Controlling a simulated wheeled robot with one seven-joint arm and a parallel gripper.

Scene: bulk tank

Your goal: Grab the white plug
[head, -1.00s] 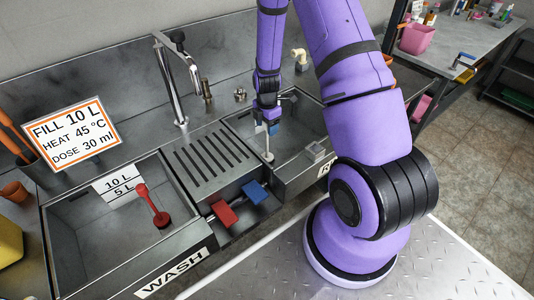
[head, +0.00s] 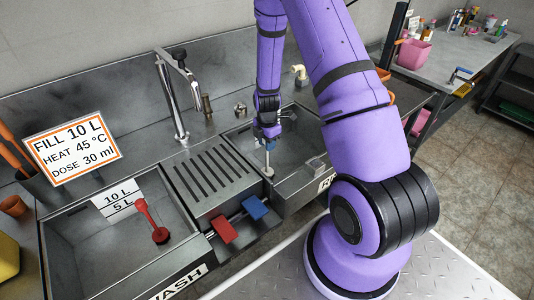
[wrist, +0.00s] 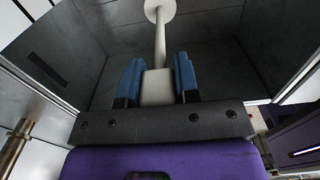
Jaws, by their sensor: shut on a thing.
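The white plug (head: 268,171) is in the right-hand sink basin (head: 309,148), a thin stem with a round disc at its lower end. In the wrist view its stem (wrist: 160,42) runs away from my gripper to the disc. My gripper (head: 271,143) points down into this basin, near its left wall. In the wrist view the blue pads of my gripper (wrist: 158,78) are closed on the plug's pale block-shaped handle. I cannot tell whether the disc touches the basin floor.
A red plug-like piece (head: 160,234) lies in the left wash basin (head: 97,262). A slotted drainboard (head: 213,178) lies between the basins, with a red pedal (head: 224,229) and a blue pedal (head: 255,208) in front. A tall tap (head: 177,95) stands behind. A sign (head: 74,150) stands at left.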

